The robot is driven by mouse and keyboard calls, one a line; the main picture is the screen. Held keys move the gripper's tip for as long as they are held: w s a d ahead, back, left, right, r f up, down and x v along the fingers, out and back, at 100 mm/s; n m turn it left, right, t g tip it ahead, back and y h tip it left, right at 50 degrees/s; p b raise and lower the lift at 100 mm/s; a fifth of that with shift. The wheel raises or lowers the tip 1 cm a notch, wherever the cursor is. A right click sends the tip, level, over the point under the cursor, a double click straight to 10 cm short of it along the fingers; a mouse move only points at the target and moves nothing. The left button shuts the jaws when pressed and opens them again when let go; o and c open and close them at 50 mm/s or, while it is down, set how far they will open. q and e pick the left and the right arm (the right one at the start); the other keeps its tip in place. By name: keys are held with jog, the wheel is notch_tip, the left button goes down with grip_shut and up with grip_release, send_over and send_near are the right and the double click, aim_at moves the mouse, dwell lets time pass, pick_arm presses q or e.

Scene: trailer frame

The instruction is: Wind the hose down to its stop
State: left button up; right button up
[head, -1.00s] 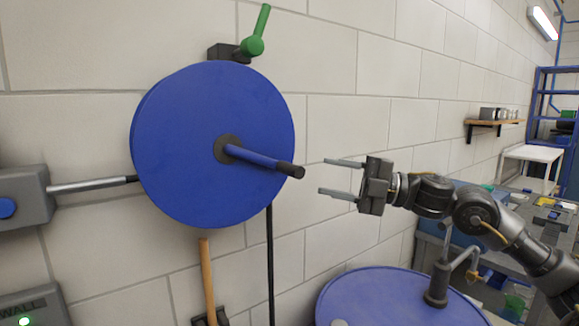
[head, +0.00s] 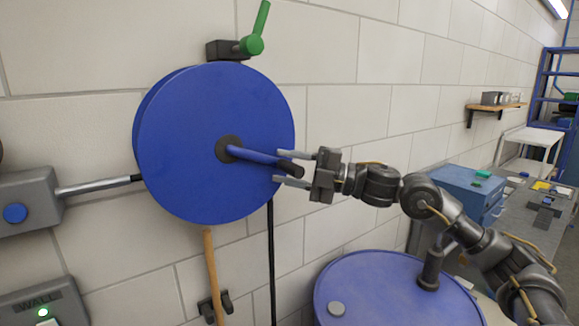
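A blue hose reel (head: 200,130) is mounted on the white block wall. A blue crank arm (head: 255,155) with a dark knob (head: 295,170) sticks out from its hub toward the right. The black hose (head: 271,260) hangs straight down from the reel's right side; its lower end is out of view. My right gripper (head: 286,167) is open, its two fingers pointing left, one above and one below the knob end of the crank. I cannot tell whether they touch it. My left gripper is not in view.
A green lever (head: 255,38) sits above the reel. A grey box with a blue button (head: 15,213) and a rod is at left. A wooden handle (head: 210,270) hangs below. A blue drum (head: 385,290) stands below my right arm. A blue cabinet (head: 465,190) is at right.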

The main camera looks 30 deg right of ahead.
grip_shut()
jog(key=shift+f+b, duration=0.3)
jog(key=shift+b, duration=0.1)
jog(key=shift+s+a+f+m+t+y+b, duration=0.1)
jog(key=shift+s+a+f+m+t+b, duration=0.05)
jog(key=shift+a+f+m+t+b, duration=1.2)
jog(key=shift+s+a+f+m+t+y+b, duration=0.15)
jog(key=shift+a+f+m+t+b, duration=0.65)
jog(key=shift+m+b, duration=1.05)
jog(key=shift+s+a+f+m+t+y+b, duration=0.1)
jog(key=shift+s+a+f+m+t+b, duration=0.1)
jog(key=shift+a+f+m+t+b, duration=1)
jog(key=shift+r+b, duration=0.35)
jog(key=shift+b, duration=0.2)
